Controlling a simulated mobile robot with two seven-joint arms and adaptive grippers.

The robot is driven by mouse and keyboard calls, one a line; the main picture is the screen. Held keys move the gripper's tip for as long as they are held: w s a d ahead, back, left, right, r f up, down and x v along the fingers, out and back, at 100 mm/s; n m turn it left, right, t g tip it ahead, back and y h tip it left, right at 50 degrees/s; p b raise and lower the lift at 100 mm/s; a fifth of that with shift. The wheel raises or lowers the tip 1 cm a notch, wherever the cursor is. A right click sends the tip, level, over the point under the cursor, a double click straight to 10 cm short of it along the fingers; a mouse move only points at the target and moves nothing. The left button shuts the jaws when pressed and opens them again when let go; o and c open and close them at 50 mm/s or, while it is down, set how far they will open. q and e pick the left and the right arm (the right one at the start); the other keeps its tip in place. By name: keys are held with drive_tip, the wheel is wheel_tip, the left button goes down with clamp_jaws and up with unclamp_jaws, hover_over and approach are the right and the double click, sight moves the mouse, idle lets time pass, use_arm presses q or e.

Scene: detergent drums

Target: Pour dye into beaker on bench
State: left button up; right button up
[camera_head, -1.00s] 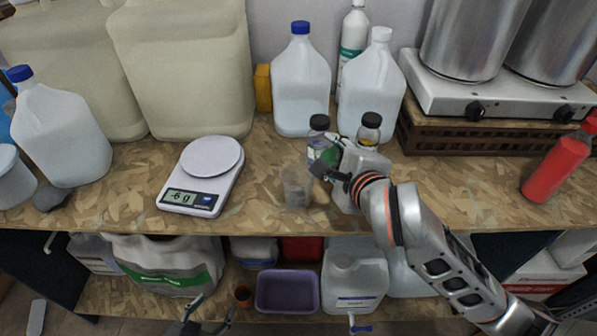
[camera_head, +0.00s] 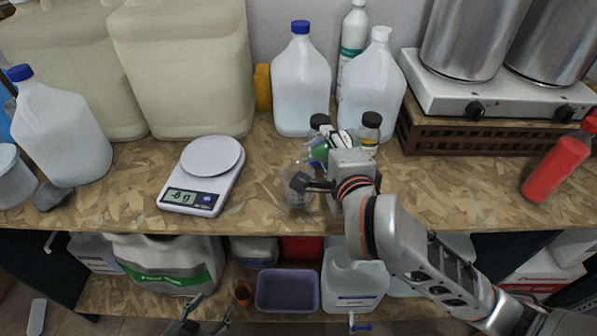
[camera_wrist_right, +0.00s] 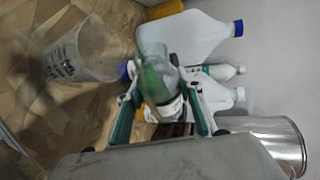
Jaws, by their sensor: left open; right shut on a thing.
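A clear beaker (camera_head: 298,193) with dark markings stands on the wooden bench; it also shows in the wrist view (camera_wrist_right: 85,52). My right gripper (camera_head: 318,172) is shut on a clear vessel with green in it (camera_wrist_right: 158,82), taken as the dye. In the wrist view the vessel sits between the teal fingers (camera_wrist_right: 160,112). In the head view the vessel (camera_head: 316,149) is tilted left, with its mouth close to the beaker's top. Whether liquid is flowing cannot be told. My left gripper (camera_head: 205,312) is open and empty, low in front of the bench.
A scale (camera_head: 203,175) reading about -6 g stands left of the beaker. A dark-capped bottle (camera_head: 369,130) is behind my right gripper, with white jugs (camera_head: 301,85) further back. A hotplate (camera_head: 500,98) and red bottle (camera_head: 556,168) are right. The front bench strip is clear.

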drive_tip(key=shift+r+n, duration=0.2)
drive_tip(key=shift+n, duration=0.1)
drive_tip(key=shift+w+d, duration=0.1)
drive_tip(key=shift+d, duration=0.05)
idle(0.6)
drive_tip(key=shift+r+n+t+h, duration=0.3)
drive_tip(key=shift+n+t+h, duration=0.1)
idle(0.4)
drive_tip(key=shift+d+r+n, duration=0.15)
drive_tip(key=shift+r+n, duration=0.05)
drive_tip(key=shift+n, duration=0.1)
drive_tip(key=shift+r+n+t, duration=0.25)
drive_tip(key=shift+n+t, duration=0.05)
drive_tip(key=shift+t, duration=0.1)
idle(0.7)
drive_tip(key=m, duration=0.1)
drive_tip(key=f+m+g, duration=0.1)
drive_tip(key=d+f+m+y, duration=0.1)
drive_tip(key=shift+w+f+g, duration=0.15)
drive_tip(key=shift+w+g, duration=0.1)
drive_tip(key=shift+g, duration=0.15)
